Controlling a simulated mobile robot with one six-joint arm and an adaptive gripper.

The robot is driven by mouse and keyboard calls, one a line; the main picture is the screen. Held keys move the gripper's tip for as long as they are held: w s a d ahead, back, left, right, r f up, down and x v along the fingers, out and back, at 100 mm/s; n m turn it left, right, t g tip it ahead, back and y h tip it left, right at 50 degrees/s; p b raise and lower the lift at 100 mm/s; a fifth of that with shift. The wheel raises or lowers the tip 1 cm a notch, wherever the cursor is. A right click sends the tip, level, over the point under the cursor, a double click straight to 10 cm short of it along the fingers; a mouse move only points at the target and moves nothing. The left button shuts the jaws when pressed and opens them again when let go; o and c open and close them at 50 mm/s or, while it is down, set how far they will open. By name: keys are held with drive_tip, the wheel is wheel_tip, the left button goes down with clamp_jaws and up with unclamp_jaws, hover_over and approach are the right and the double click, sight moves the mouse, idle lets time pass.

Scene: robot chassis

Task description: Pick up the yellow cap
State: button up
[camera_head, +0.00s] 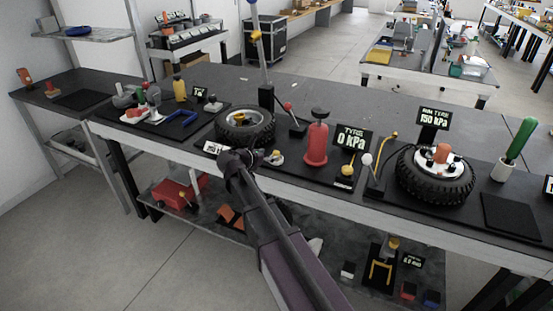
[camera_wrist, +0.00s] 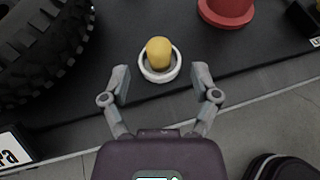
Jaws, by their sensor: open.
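The yellow cap (camera_wrist: 159,52) stands upright in a white ring-shaped holder (camera_wrist: 145,72) on the dark bench top in the wrist view. In the head view the cap (camera_head: 276,153) is a small yellow spot in its white holder, just right of my gripper (camera_head: 254,157). My gripper also shows in the wrist view (camera_wrist: 160,84), with its two fingers spread apart and nothing between the tips. The cap is just beyond the tips, centred between them, and not touched.
A black tyre (camera_head: 244,128) lies left of the cap, and a red bottle jack (camera_head: 316,145) stands to its right. The bench's front edge runs below my gripper.

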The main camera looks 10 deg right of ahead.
sight(274, 155)
drive_tip(key=shift+f+b+x, duration=0.25)
drive_tip(key=shift+b+x, duration=0.75)
drive_tip(key=shift+x, duration=1)
drive_tip(key=shift+w+d+f, duration=0.15)
drive_tip(key=shift+w+d, duration=0.2)
drive_tip(key=c, duration=0.9)
